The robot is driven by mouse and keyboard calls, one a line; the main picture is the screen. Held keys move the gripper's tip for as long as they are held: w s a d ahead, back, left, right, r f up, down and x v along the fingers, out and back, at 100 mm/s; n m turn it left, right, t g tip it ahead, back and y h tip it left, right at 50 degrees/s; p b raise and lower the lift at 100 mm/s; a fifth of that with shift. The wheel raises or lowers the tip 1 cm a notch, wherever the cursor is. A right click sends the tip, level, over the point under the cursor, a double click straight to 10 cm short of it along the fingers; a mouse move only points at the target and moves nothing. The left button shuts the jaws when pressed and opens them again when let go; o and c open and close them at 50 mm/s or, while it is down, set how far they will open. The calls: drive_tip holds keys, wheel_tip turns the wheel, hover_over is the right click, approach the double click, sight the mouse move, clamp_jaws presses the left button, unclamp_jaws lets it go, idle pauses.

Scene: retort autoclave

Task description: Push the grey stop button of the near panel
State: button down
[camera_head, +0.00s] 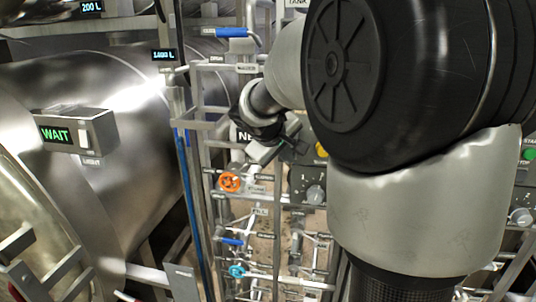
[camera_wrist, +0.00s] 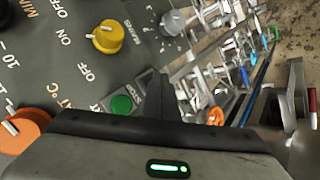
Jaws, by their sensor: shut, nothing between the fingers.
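The near panel (camera_head: 305,178) is a dark grey plate in the head view, partly behind my arm. The sign above it shows only "NE". In the wrist view the panel face (camera_wrist: 60,75) fills the upper left, with a green button (camera_wrist: 121,104) in a small frame. My gripper (camera_wrist: 158,98) is shut and empty, its dark fingers just right of the green button and in front of the panel. In the head view my gripper (camera_head: 294,148) is at the panel's upper left. I cannot make out the grey stop button; the fingers may hide it. Contact cannot be told.
The panel also bears a yellow knob (camera_wrist: 108,37), an orange knob (camera_wrist: 26,130) and a grey knob (camera_wrist: 172,22). Pipes with an orange valve wheel (camera_head: 229,182) stand close by. A steel vessel (camera_head: 120,120) fills the left. Another green button (camera_head: 529,154) shows at far right.

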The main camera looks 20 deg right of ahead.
drive_tip(key=shift+w+d, duration=0.15)
drive_tip(key=shift+w, duration=0.05)
idle(0.6)
drive_tip(key=shift+s+a+b, duration=0.5)
drive_tip(key=shift+s+a, duration=0.1)
drive_tip(key=shift+s, duration=0.3)
drive_tip(key=s+a+b, duration=0.1)
drive_tip(key=s, duration=0.1)
drive_tip(key=s+a, duration=0.2)
drive_tip(key=shift+r+b, duration=0.1)
drive_tip(key=shift+b, duration=0.3)
